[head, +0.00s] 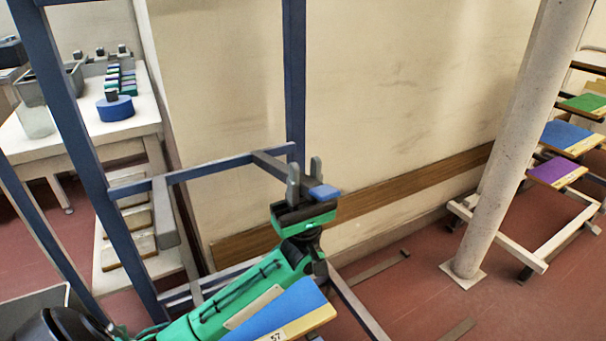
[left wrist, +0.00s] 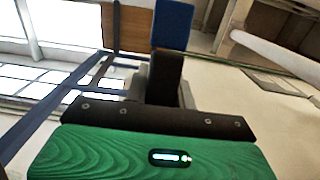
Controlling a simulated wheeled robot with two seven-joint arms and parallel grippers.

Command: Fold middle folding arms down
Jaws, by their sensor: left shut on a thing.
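A blue rack frame (head: 294,75) stands ahead, with a crossbar (head: 215,170) at mid height. A dark grey middle folding arm (head: 272,164) runs from the right end of the crossbar towards my left gripper (head: 305,183). The gripper is shut on this arm, whose blue end (head: 325,192) sticks out past the fingers. In the left wrist view the dark bar with its blue end (left wrist: 174,25) rises from the jaws. A second grey folding arm (head: 164,212) is at the crossbar's left end; I cannot tell its exact angle. My right gripper is not in view.
A blue board with a yellow numbered edge (head: 280,312) lies low beside my left forearm. A white column (head: 510,140) and a rack with coloured boards (head: 568,137) stand right. A table (head: 75,135) stands left. A wall is close behind the frame.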

